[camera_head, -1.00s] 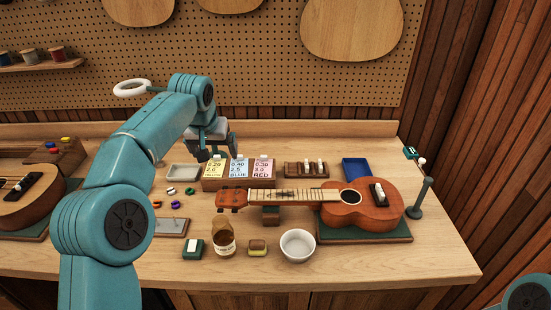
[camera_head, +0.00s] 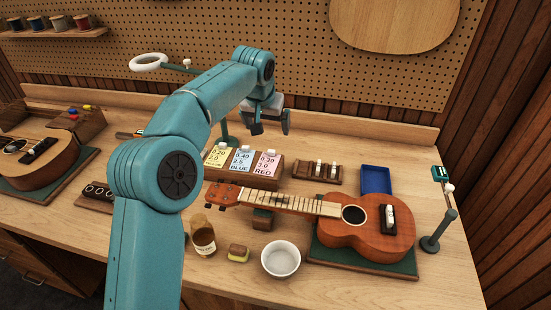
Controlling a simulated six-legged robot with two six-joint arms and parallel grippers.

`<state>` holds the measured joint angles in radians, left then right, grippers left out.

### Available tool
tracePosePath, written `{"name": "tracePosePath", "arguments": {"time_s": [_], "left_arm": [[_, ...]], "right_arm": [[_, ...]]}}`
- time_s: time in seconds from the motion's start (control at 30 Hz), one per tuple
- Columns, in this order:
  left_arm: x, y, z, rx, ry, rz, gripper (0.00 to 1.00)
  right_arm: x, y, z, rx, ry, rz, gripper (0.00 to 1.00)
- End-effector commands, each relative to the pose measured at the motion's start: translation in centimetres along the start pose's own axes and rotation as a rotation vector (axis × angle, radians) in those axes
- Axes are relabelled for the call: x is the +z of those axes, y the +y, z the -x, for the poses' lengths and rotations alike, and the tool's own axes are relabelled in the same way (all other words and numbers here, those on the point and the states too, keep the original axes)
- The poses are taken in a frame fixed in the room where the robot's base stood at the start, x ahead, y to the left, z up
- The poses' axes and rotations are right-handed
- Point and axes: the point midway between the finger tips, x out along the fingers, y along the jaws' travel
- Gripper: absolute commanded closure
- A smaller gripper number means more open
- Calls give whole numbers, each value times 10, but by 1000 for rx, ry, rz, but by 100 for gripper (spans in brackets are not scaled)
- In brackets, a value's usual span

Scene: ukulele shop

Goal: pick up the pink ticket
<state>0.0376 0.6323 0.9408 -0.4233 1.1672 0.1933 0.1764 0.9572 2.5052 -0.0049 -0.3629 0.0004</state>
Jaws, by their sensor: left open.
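The pink ticket (camera_head: 267,164) stands at the right end of a row of three in a wooden holder (camera_head: 276,181), with a white clip at its top. The blue ticket (camera_head: 243,159) is beside it, and the yellow ticket (camera_head: 218,156) is at the left end. My left gripper (camera_head: 269,129) is open and empty, above and behind the holder, apart from the tickets. My right gripper is not in view.
A ukulele (camera_head: 368,222) lies in front of the holder, its neck crossing close before it. A peg block (camera_head: 318,172) and blue tray (camera_head: 375,181) stand to the right. A white bowl (camera_head: 281,260), bottle (camera_head: 203,238) and sponge-like block (camera_head: 238,253) are in front.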

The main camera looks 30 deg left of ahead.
Motion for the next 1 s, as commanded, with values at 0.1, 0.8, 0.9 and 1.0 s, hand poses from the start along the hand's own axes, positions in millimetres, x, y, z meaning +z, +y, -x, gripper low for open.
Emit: {"name": "tracePosePath", "arguments": {"time_s": [0.1, 0.8, 0.9, 1.0], "left_arm": [[4, -4, -29, -2, -9, 1, 4], [-2, -4, -134, 0, -6, -1, 4], [-2, -4, -145, 0, -4, -1, 4], [-3, -4, -149, 0, -2, 0, 4]], "right_arm": [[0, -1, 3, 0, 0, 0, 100], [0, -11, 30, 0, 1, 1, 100], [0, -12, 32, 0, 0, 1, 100], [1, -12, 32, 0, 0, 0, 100]]}}
